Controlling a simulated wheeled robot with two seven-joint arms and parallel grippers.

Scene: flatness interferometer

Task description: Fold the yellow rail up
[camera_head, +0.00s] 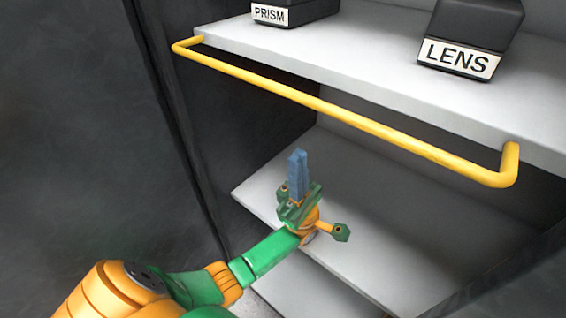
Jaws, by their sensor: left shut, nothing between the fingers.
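The yellow rail (335,110) is a long bar with bent ends, running across the front of the upper shelf. It stands out in front of the shelf edge, with its right end bent back to the shelf at the right and its left end near the left wall. My left gripper (297,157) is below the rail, in front of the lower shelf area. Its blue fingers point up and are closed together with nothing between them. They appear apart from the rail. My right gripper is not in view.
The upper shelf (385,82) holds a dark box labelled PRISM (305,10) and a dark box labelled LENS (475,30). A lower shelf (385,235) lies behind my left gripper. A dark panel (80,110) fills the left side.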

